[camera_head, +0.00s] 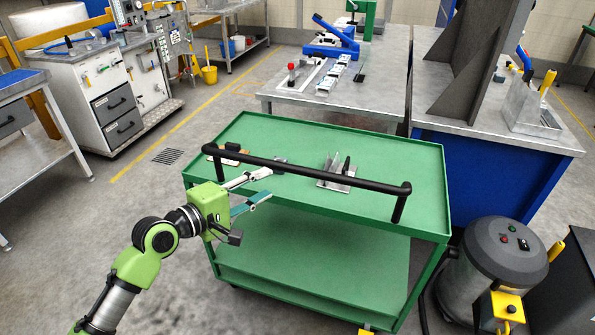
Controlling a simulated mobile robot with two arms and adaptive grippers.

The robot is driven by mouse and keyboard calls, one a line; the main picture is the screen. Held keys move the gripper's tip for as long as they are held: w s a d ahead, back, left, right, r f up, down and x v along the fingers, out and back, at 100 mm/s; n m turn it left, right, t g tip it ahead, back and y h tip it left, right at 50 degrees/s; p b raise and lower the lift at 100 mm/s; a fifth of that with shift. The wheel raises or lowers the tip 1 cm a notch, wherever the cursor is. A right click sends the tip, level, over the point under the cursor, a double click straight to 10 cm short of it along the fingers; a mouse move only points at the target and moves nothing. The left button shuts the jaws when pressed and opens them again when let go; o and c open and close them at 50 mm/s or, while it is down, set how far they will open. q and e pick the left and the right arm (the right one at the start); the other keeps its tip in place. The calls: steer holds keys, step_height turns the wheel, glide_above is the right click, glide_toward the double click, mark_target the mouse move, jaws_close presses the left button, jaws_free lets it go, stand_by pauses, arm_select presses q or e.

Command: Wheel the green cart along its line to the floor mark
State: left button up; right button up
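The green cart (300,131) stands in the middle, with a flat top tray and a lower shelf (310,262). Its black handle bar (310,172) runs across the near side above the top tray. My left gripper (268,184) is at the cart's near left part, just below the bar in the picture. Its two fingers point right and are spread apart, with nothing seen between them. I cannot tell whether it touches the cart. My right gripper is not in view. A yellow line (170,132) runs along the floor to the left; a faint orange marking (246,88) lies beyond the cart.
A metal bracket (337,174) and small parts lie on the cart. A grey workbench (290,96) stands behind it, a blue bench (480,180) to its right. A grey vacuum drum (495,260) is close at the lower right. Open floor lies left, with a drain grate (168,156).

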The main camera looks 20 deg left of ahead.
mark_target(291, 171)
arm_select(q)
steer(key=p+x, duration=0.1)
steer(key=x, duration=1.1)
steer(key=shift+f, duration=0.1)
jaws_close()
